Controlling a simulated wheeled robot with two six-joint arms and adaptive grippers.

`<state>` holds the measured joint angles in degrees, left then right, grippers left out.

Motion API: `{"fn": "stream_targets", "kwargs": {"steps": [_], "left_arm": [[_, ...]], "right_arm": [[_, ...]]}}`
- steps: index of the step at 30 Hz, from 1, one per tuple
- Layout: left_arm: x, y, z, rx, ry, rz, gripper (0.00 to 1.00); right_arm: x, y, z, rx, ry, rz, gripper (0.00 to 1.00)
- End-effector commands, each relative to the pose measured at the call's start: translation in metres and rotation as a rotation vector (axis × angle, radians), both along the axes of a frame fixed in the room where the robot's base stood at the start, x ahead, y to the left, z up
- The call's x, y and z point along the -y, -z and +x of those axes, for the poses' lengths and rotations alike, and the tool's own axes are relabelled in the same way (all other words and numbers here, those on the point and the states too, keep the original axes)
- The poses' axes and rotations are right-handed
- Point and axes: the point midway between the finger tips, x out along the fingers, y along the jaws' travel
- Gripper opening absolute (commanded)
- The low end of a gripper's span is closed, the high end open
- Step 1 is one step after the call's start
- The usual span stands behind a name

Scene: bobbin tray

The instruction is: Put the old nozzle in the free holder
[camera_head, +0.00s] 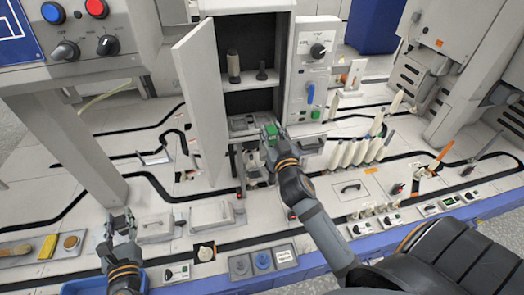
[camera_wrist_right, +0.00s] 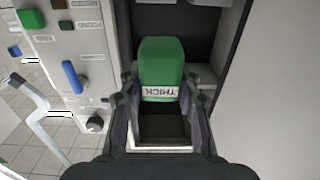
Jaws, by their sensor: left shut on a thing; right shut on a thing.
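My right gripper (camera_head: 270,131) is in front of the open cabinet (camera_head: 250,100), below its shelf. It is shut on a green block (camera_wrist_right: 160,65) with a white label reading THICK, upside down in the right wrist view. I cannot tell whether this block is the old nozzle. Two dark upright pieces, one taller (camera_head: 234,66) and one shorter (camera_head: 262,71), stand on the cabinet shelf. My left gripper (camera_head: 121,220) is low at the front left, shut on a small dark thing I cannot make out. I cannot identify the free holder for certain.
The cabinet door (camera_head: 202,95) stands open on the left. A control box (camera_head: 312,65) with a dial and blue lever is on the right. A blue bin (camera_head: 90,287) is beside my left arm.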

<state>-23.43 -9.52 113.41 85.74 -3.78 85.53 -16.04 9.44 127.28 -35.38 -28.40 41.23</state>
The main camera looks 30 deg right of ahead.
Motion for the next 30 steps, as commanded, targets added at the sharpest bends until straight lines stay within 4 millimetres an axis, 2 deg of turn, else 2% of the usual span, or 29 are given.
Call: {"fn": "stream_targets", "kwargs": {"steps": [1,2,11,30], "left_arm": [[0.0,0.009,0.0,0.001,0.0,0.0,0.01],[0.0,0.01,0.0,0.001,0.0,0.0,0.01],[0.0,0.007,0.0,0.001,0.0,0.0,0.01],[0.0,0.003,0.0,0.001,0.0,0.0,0.01]], "right_arm": [[0.002,0.004,0.0,0.004,0.007,0.001,0.01],[0.003,0.003,0.0,0.006,0.011,0.002,0.01],[0.006,-0.001,0.005,0.006,0.016,0.004,0.01],[0.028,-0.001,0.089,0.007,0.016,0.002,0.01]]}}
